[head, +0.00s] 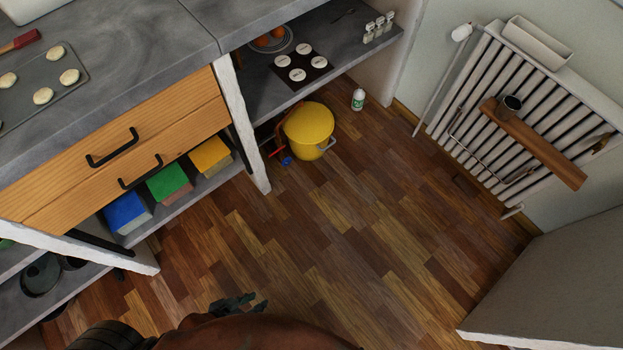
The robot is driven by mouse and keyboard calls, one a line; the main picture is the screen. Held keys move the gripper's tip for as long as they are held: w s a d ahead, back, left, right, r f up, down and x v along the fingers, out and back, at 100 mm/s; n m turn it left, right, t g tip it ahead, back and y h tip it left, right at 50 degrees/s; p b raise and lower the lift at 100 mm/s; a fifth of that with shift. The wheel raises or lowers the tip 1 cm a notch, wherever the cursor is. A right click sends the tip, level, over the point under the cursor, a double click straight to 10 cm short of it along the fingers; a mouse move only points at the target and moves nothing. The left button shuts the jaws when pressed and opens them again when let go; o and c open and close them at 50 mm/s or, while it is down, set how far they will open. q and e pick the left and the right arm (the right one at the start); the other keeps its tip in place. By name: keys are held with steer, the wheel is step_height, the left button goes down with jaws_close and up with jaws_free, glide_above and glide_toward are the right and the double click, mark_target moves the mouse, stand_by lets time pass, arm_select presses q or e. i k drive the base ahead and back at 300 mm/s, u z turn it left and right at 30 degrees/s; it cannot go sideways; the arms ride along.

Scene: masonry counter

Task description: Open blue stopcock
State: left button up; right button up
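A small blue stopcock handle (287,161) shows low under the counter, near the floor, beside the left side of a yellow bucket (309,131). A red handle (277,143) shows just above it, close to the bucket. The pipework around them is mostly hidden in shadow and by the bucket. My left gripper (237,304) shows only in part at the bottom edge, dark and partly covered by a brown rounded shape. It is well apart from the blue stopcock, and its opening cannot be made out. My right gripper is not in view.
A white counter post (241,125) stands left of the stopcock, and a grey shelf (270,97) overhangs it. A radiator (520,110) is at the right. The wooden floor (330,235) is clear in the middle.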

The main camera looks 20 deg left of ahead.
mark_target(287, 161)
steer(key=u, duration=0.55)
steer(key=i, duration=0.35)
steer(key=u, duration=0.35)
